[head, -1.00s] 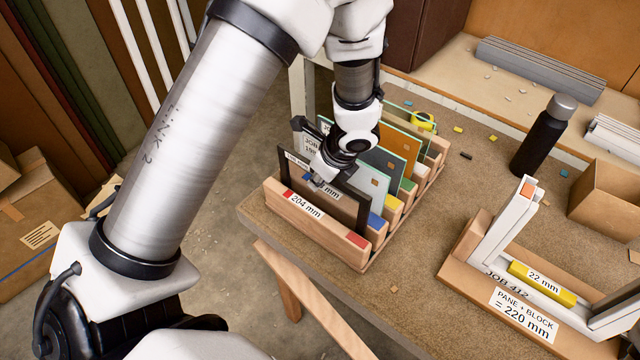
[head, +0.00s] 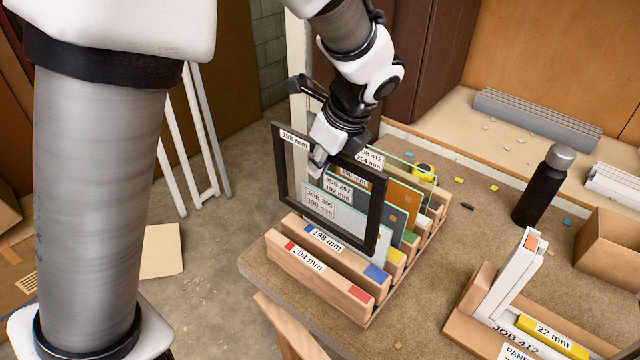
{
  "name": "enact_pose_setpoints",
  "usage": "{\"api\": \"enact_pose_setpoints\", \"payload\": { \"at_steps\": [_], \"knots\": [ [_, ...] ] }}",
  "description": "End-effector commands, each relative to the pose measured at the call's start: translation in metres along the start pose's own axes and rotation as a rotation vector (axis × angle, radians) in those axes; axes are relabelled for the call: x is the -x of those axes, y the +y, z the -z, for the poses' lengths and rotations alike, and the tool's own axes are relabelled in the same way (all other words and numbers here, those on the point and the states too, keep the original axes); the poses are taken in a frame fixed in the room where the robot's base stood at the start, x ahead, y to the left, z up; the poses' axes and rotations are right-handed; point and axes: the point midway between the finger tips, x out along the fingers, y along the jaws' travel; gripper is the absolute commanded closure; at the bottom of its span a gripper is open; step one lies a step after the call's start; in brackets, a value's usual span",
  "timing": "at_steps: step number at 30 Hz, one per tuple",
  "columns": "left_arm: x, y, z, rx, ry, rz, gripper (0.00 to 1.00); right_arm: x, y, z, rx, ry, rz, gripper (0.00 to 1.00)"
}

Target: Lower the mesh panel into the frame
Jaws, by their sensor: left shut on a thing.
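The dark-framed mesh panel (head: 377,212), labelled 198 mm, hangs upright above the front of the wooden rack (head: 318,272). My left gripper (head: 318,165) is shut on its top edge. Other panes show through and behind it. The white frame (head: 495,275) marked JOB 412 stands on a wooden board at the lower right, well apart from the panel. A yellow block (head: 545,338) labelled 22 mm lies in it. The frame's right part is cut off by the picture edge. My right gripper is out of view.
Several panes, including an orange one (head: 403,205), stand in the rack behind the panel. A black bottle (head: 540,187) and a cardboard box (head: 606,205) stand at the right of the bench. Bare bench (head: 440,250) lies between rack and frame. A tape measure (head: 424,171) lies behind the rack.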

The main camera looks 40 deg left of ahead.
Motion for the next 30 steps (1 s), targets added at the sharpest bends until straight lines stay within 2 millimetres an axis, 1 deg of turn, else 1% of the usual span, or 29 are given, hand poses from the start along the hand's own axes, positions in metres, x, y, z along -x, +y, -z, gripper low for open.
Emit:
{"api": "enact_pose_setpoints", "payload": {
  "at_steps": [1,3,11,12,15,17,26,30],
  "knots": [
    [0.013,0.0,-0.005,0.0,0.0,0.001,1.0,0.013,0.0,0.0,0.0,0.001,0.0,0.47],
    [0.023,0.0,-0.01,0.0,0.0,0.001,1.0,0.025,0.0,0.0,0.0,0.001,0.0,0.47],
    [0.055,-0.001,-0.023,0.001,-0.001,0.003,1.0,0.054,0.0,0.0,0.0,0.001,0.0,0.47],
    [0.055,-0.001,-0.023,0.003,-0.002,0.004,1.0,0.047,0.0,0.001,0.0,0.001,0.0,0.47],
    [0.066,-0.001,-0.027,0.002,-0.001,0.004,1.0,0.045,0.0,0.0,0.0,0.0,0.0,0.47],
    [0.07,-0.001,-0.029,0.003,0.0,0.003,1.0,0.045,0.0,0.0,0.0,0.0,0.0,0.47],
    [0.07,0.0,-0.029,0.011,-0.001,-0.004,1.0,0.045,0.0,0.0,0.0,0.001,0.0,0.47],
    [0.071,0.006,-0.033,0.059,0.0,-0.023,1.0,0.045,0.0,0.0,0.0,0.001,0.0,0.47]
  ]
}}
